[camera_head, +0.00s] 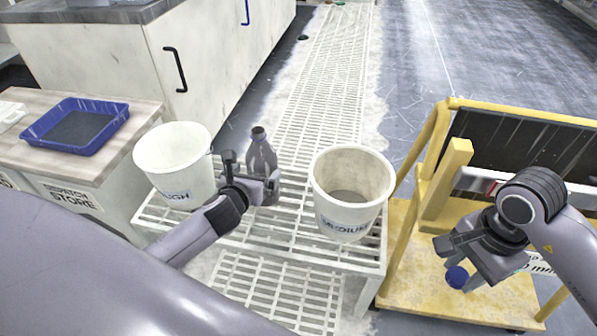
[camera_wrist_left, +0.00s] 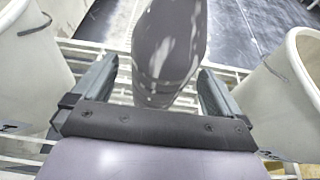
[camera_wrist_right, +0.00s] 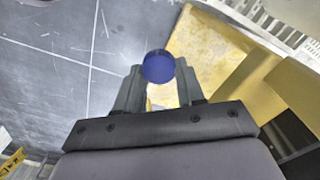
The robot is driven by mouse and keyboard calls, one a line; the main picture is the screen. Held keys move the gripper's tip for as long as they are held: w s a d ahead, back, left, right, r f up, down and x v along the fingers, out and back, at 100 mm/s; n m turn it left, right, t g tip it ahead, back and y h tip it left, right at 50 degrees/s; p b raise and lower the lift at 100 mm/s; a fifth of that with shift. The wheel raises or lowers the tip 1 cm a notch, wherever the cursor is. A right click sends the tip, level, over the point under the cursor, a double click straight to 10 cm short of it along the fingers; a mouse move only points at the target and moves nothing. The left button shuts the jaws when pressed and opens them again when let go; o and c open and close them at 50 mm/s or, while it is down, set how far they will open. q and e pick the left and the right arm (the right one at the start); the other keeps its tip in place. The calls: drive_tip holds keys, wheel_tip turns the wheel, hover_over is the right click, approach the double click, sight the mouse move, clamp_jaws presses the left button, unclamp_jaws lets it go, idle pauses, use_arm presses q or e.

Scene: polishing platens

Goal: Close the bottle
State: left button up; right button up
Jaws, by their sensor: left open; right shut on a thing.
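A grey bottle (camera_head: 262,152) with an open dark mouth stands upright on the white slatted rack, between two white buckets. My left gripper (camera_head: 250,180) is open at the bottle. In the left wrist view the bottle (camera_wrist_left: 168,45) rises between the spread fingers (camera_wrist_left: 158,95), with gaps on both sides. My right gripper (camera_head: 452,262) is shut on a round blue cap (camera_head: 457,277) and holds it over the yellow cart, well to the right of the bottle. The cap (camera_wrist_right: 158,66) also shows between the fingertips in the right wrist view.
The bucket marked "ROUGH" (camera_head: 174,152) stands left of the bottle, and the bucket marked "MEDIUM" (camera_head: 350,180) stands right of it. Both are on the white rack (camera_head: 262,232). The yellow cart (camera_head: 405,285) has an upright post and rails. A blue tray (camera_head: 122,112) lies on the left bench.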

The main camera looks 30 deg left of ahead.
use_arm(q)
drive_tip(key=w+f+b, duration=0.3)
drive_tip(key=shift+w+a, duration=0.1)
drive_tip(key=shift+a, duration=0.05)
use_arm(e)
wheel_tip(320, 180, down, 3)
drive_tip(key=shift+f, duration=0.2)
drive_tip(key=shift+f+b, duration=0.2)
drive_tip(key=shift+b, duration=0.15)
use_arm(q)
drive_tip(key=shift+w+a, duration=0.15)
drive_tip(key=shift+w, duration=0.4)
drive_tip(key=c, duration=0.9)
drive_tip(key=shift+c, duration=0.2)
use_arm(e)
drive_tip(key=shift+r, duration=0.1)
use_arm(q)
wheel_tip(320, 180, up, 18)
drive_tip(key=p, duration=1)
hover_over(258, 130)
drive_tip(key=shift+r, duration=0.2)
use_arm(e)
wheel_tip(258, 130, up, 10)
use_arm(q)
drive_tip(key=shift+r+p, duration=0.4)
drive_tip(key=shift+r, duration=0.4)
use_arm(e)
drive_tip(key=shift+r, duration=0.3)
